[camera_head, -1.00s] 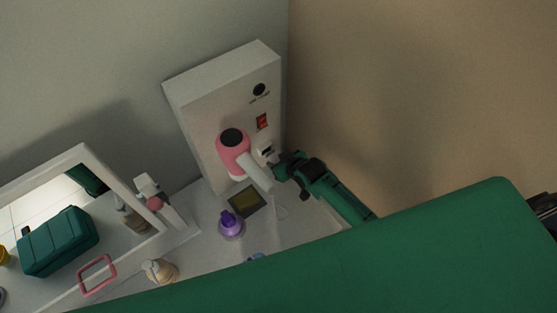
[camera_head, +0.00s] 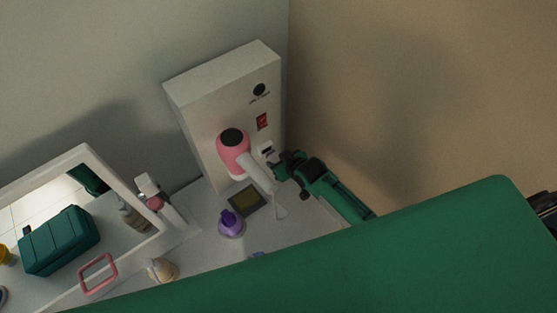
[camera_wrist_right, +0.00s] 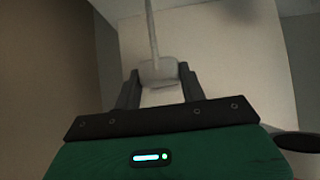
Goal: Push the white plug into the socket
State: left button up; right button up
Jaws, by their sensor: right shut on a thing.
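My right gripper (camera_head: 277,164) is at the front of the white wall unit, just below and right of the socket (camera_head: 266,149). In the right wrist view its two dark fingers are shut on the white plug (camera_wrist_right: 158,73), with the pale cord running up from it. The plug is very small in the head view, and the fingers partly hide it. I cannot tell whether its prongs touch the socket. My left gripper is not in view.
A pink hair dryer (camera_head: 234,151) hangs on the white unit (camera_head: 224,92), left of my gripper. A red switch (camera_head: 262,121) sits above the socket. A purple bottle (camera_head: 231,224) stands on the shelf below. A mirror (camera_head: 84,152) stands at left.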

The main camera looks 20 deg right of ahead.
jog(key=shift+w+a, duration=0.15)
jog(key=shift+w, duration=0.2)
jog(key=shift+w+a, duration=0.1)
jog(key=shift+w, duration=0.2)
jog(key=shift+w+a+b, duration=0.15)
jog(key=shift+w+b, duration=0.2)
jog(key=shift+w, duration=0.15)
jog(key=o, duration=1.2)
jog(key=shift+s+r, duration=0.25)
jog(key=shift+s, duration=0.1)
jog(key=b+v, duration=0.3)
jog(key=v, duration=1)
jog(key=shift+w, duration=0.15)
